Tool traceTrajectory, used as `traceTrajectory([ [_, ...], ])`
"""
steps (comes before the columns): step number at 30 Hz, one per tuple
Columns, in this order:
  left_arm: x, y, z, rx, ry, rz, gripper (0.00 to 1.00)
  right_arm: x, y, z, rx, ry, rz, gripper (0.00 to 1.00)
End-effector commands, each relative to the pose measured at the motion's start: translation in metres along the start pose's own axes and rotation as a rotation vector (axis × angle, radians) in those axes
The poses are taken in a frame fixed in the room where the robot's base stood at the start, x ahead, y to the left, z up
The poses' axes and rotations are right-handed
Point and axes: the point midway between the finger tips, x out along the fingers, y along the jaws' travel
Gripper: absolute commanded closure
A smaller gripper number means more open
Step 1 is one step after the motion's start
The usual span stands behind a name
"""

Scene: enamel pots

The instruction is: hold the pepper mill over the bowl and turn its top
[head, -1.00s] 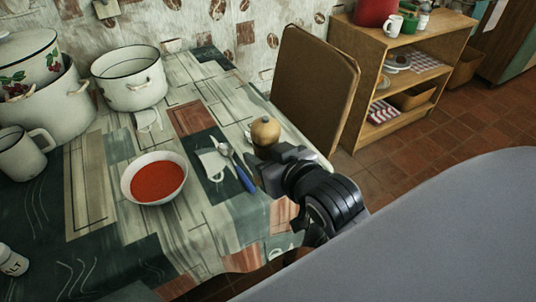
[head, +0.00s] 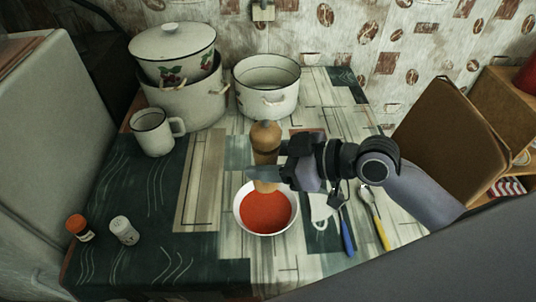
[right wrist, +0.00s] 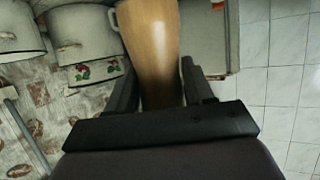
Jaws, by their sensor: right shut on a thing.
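The wooden pepper mill (head: 266,137) stands upright in the head view, over the back part of the white bowl (head: 239,222) of red soup (head: 266,211). My right gripper (head: 264,174) is shut on the mill's body from the right; its lower end shows below the fingers. The mill's rounded top is free. In the right wrist view the mill (right wrist: 150,40) is between the two fingers (right wrist: 158,88). My left gripper is in neither view.
A white mug (head: 152,135), a large pot (head: 190,103) with a cherry-patterned pot on it, and an open pot (head: 266,92) stand behind. Blue-handled (head: 347,232) and yellow-handled cutlery (head: 379,225) lie right of the bowl.

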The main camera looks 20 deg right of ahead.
Motion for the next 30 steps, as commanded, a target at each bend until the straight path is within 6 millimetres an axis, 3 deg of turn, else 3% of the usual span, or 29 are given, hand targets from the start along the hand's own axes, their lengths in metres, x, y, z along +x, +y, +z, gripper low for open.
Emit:
traceTrajectory([
  [8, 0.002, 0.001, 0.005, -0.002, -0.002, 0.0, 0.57, 0.001, 0.0, 0.004, -0.003, 0.0, -0.018, 0.85],
  [22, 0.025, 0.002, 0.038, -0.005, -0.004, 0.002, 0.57, 0.016, 0.0, 0.042, -0.001, 0.0, -0.017, 0.85],
  [30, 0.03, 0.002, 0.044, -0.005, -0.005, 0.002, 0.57, 0.019, 0.0, 0.049, -0.002, 0.0, -0.016, 0.85],
])
